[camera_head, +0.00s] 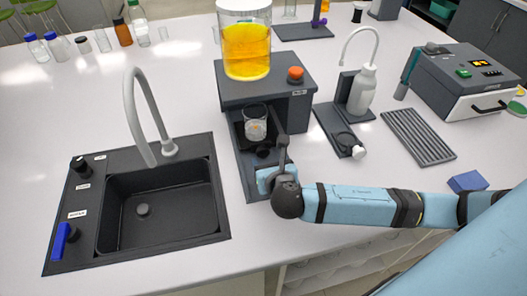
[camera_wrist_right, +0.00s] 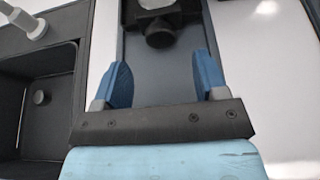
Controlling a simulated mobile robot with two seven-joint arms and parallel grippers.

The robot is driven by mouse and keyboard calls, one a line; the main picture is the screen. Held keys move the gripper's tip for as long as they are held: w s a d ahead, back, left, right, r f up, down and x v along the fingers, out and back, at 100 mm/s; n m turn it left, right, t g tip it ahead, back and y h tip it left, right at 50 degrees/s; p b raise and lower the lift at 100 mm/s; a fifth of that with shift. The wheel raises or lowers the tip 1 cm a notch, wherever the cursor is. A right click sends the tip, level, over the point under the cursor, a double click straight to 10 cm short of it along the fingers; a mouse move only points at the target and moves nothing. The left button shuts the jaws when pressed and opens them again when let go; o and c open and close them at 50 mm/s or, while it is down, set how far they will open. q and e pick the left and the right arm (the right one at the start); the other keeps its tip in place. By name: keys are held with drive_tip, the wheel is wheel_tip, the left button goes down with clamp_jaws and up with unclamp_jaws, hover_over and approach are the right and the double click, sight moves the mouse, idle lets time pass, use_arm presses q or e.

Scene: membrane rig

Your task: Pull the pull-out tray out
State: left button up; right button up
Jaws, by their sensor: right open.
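The pull-out tray (camera_head: 243,136) is a dark tray under the raised block of the rig, with a glass beaker (camera_head: 256,128) on it. Its round dark knob (camera_head: 263,152) faces the front; in the right wrist view the knob (camera_wrist_right: 160,38) lies just beyond the fingertips, roughly centred between them. My right gripper (camera_head: 266,177) is over the front of the rig's base plate, and its blue fingers (camera_wrist_right: 162,68) are apart with nothing between them. It partly hides the base plate in the head view. My left gripper is not in view.
A tank of orange liquid (camera_head: 246,52) and an orange button (camera_head: 295,74) are on the rig's block (camera_head: 262,88). A black sink (camera_head: 160,205) lies to the left. A wash bottle (camera_head: 362,92) and a grey slotted rack (camera_head: 418,137) are to the right. The counter's front edge is near.

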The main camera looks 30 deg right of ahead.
sight(264, 153)
drive_tip(key=x, duration=0.6)
drive_tip(key=shift+w+d+f, duration=0.1)
drive_tip(key=shift+w, duration=0.15)
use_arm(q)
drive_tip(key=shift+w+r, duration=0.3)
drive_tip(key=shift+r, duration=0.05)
